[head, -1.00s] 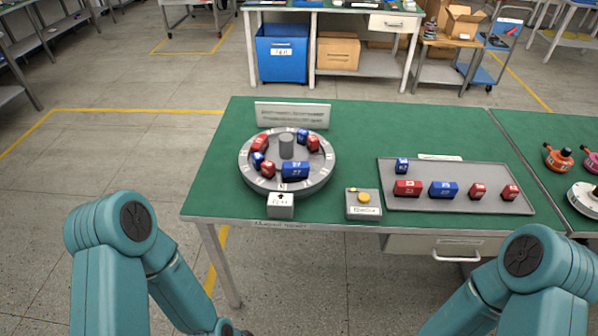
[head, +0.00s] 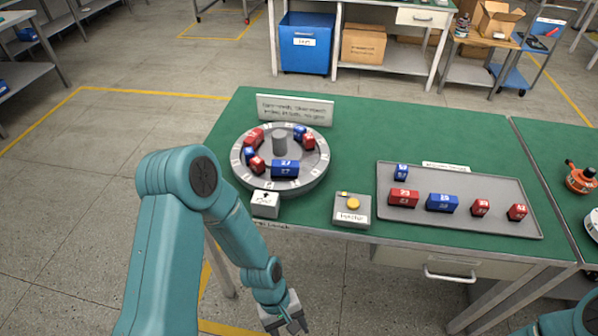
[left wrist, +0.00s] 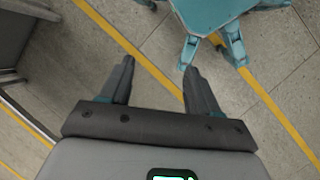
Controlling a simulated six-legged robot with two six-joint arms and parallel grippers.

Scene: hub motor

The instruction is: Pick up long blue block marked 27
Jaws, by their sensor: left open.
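The long blue block marked 27 (head: 285,169) sits at the front of the round grey hub (head: 314,177) on the green table, among shorter red and blue blocks. My left gripper (head: 294,326) is low in front of the table, below its top and well apart from the block. In the left wrist view my left gripper (left wrist: 155,85) has its two fingers spread with nothing between them, over the floor. My right gripper is not in view; only part of my right arm shows at the lower right.
A small white labelled box (head: 265,204) and a grey box with a yellow button (head: 352,211) stand near the table's front edge. A grey tray (head: 470,218) with red and blue blocks lies to the right. A sign (head: 295,110) stands behind the hub.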

